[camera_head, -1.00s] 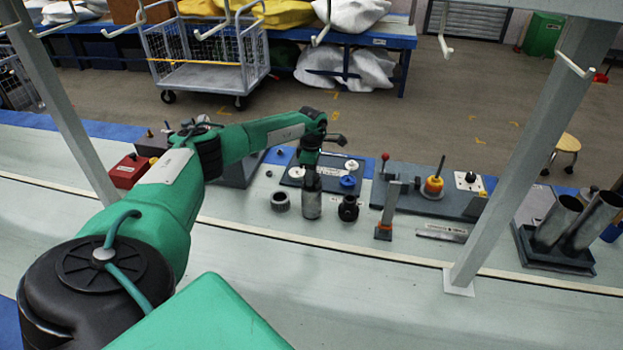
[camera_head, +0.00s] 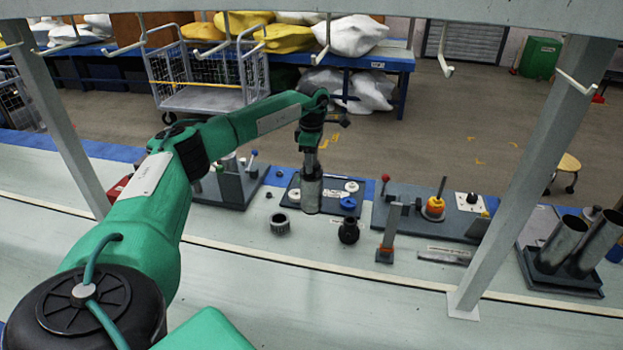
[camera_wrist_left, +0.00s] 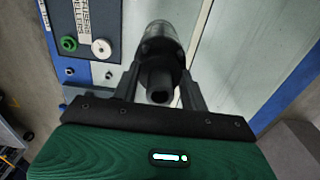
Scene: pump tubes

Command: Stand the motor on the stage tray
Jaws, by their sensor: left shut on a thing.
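My left gripper (camera_head: 311,158) is shut on the motor (camera_head: 312,192), a grey upright cylinder with a narrower dark top. In the left wrist view the motor (camera_wrist_left: 160,42) sits between the two fingers of my left gripper (camera_wrist_left: 162,88). In the head view it overlaps the front of a dark tray (camera_head: 333,208) that bears white discs and a blue knob. I take this for the stage tray. I cannot tell whether the motor's base touches the tray or hangs above it. My right gripper is out of view.
A dark ring (camera_head: 280,224) and a black fitting (camera_head: 349,230) stand in front of the tray. Two tubes (camera_head: 580,246) stand far right. The front bench is clear.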

